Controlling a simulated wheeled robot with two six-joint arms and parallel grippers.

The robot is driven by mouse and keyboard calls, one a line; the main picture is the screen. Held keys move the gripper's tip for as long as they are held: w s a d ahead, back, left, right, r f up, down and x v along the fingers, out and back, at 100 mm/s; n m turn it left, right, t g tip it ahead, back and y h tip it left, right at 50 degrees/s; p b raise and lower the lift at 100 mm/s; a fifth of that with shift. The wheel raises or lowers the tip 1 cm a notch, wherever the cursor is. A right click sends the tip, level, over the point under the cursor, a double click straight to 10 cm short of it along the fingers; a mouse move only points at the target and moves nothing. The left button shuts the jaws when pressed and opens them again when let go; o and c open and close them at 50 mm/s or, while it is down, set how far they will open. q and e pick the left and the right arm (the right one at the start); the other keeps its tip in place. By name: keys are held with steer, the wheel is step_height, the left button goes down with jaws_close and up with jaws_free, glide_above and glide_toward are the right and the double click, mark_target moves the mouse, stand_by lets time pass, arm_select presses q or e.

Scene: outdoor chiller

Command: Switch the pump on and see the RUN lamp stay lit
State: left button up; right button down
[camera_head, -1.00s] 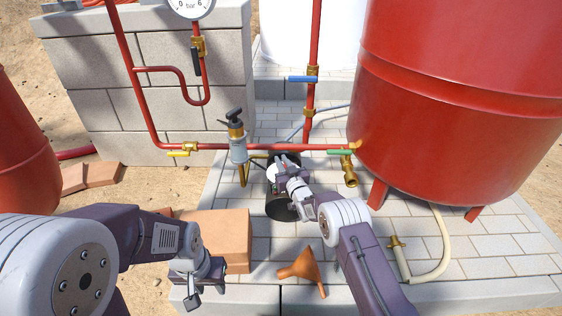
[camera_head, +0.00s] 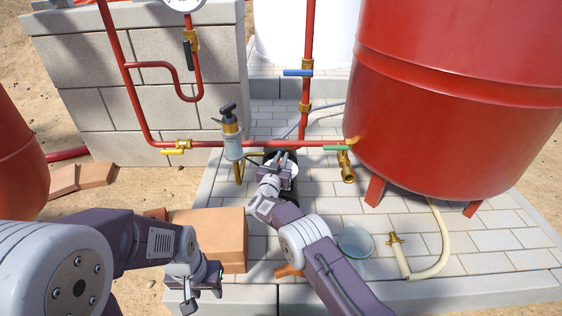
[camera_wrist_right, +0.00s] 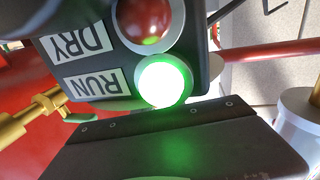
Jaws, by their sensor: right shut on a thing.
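The pump (camera_head: 294,188) is a dark body on the paved pad, mostly hidden behind my right arm. In the right wrist view, its dark control box (camera_wrist_right: 205,70) fills the upper part, upside down. The lamp beside the RUN label (camera_wrist_right: 93,84), the RUN lamp (camera_wrist_right: 163,82), glows bright green. The red lamp (camera_wrist_right: 143,18) beside the DRY label looks unlit. My right gripper (camera_head: 278,160) is shut at the pump, apparently on its switch; the jaws' contact is hidden. My left gripper (camera_head: 188,290) hangs at the front left, away from the pump; its opening is unclear.
A red tank (camera_head: 455,100) stands to the right. Red pipes (camera_head: 270,143) with valves run behind the pump. A brown box (camera_head: 222,235) is left of my right arm.

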arm_select(q)
steer(key=shift+f, duration=0.1)
stand_by(0.3)
arm_select(e)
steer(key=c, duration=1.4)
jaws_free()
steer(key=shift+r, duration=0.1)
